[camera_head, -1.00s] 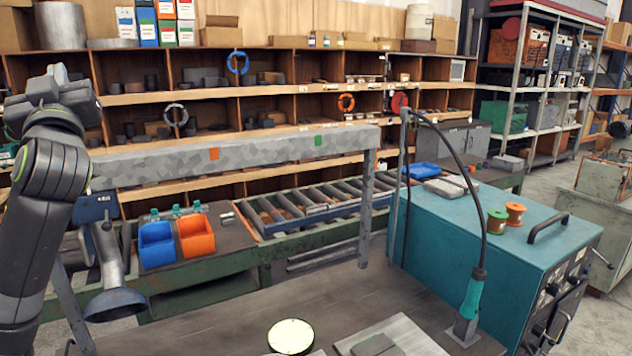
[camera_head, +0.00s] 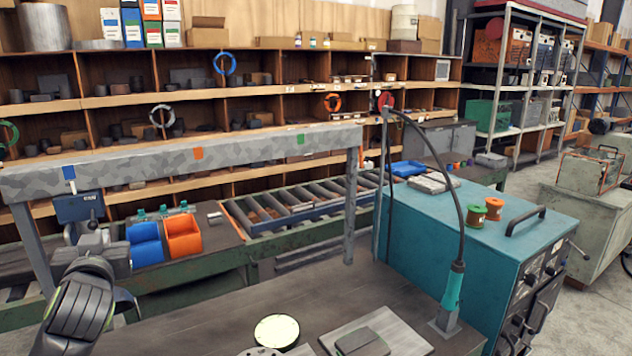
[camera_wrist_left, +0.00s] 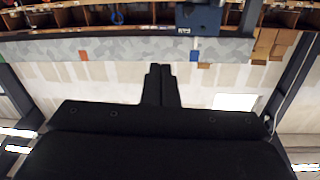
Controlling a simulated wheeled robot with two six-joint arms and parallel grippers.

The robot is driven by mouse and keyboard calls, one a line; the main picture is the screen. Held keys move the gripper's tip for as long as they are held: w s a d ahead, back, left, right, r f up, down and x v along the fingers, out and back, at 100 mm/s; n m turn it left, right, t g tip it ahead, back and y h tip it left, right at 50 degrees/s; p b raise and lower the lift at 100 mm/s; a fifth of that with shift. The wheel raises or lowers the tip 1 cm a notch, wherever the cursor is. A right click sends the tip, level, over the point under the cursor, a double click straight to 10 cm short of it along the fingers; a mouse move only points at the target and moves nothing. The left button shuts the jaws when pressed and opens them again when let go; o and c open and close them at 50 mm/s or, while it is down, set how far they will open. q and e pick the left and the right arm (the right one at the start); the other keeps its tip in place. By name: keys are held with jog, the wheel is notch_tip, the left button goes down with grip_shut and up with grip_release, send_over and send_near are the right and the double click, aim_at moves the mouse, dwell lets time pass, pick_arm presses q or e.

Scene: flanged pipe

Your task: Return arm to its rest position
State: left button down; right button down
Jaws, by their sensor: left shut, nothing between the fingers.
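My left arm (camera_head: 78,312) stands at the lower left of the head view. Its left gripper (camera_head: 93,228) points away from me, near the blue box on the far frame. In the left wrist view the two dark fingers (camera_wrist_left: 161,70) are together with nothing between them. A round pale-yellow disc (camera_head: 277,331) lies on the dark bench (camera_head: 215,325), with part of a grey round piece (camera_head: 260,352) at the lower picture edge. A grey plate (camera_head: 395,330) with a dark block (camera_head: 362,342) lies to the right. My right gripper is out of view.
A teal machine (camera_head: 470,255) with a cable and handle stands right of the bench. A grey beam (camera_head: 240,150) on posts crosses behind it. Blue (camera_head: 145,250) and orange bins (camera_head: 183,240) sit beyond, close to my left arm. The bench's middle is clear.

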pick_arm(q)
jog(key=s+d+f+m+g+h, duration=0.1)
jog(key=s+f+g+h, duration=0.3)
jog(key=f, duration=0.7)
jog(key=s+d+f+m+g+y, duration=0.1)
jog(key=s+d+f, duration=0.1)
jog(key=s+f, duration=0.7)
jog(key=s+d+f+m+g+h, duration=0.1)
jog(key=s+d+f+g+h, duration=0.2)
jog(key=s+f, duration=0.75)
jog(key=s+d+f+m+g, duration=0.1)
jog(key=s+d+f+g, duration=0.45)
jog(key=s, duration=0.75)
jog(key=s+d+f+b+x, duration=0.1)
jog(key=s+b+x, duration=0.15)
jog(key=x, duration=0.85)
jog(key=s+d+b+x, duration=0.15)
jog(key=b+x, duration=0.25)
jog(key=x, duration=0.8)
jog(key=s+d+f+b+x, duration=0.1)
jog(key=s+b+x, duration=0.25)
jog(key=x, duration=0.75)
jog(key=s+f+b, duration=0.4)
jog(key=s+f, duration=0.3)
jog(key=f, duration=0.6)
jog(key=s+f+g+h+b, duration=0.1)
jog(key=s+f+b, duration=0.4)
jog(key=f, duration=0.8)
jog(key=shift+s+d, duration=0.4)
jog(key=shift+s, duration=0.65)
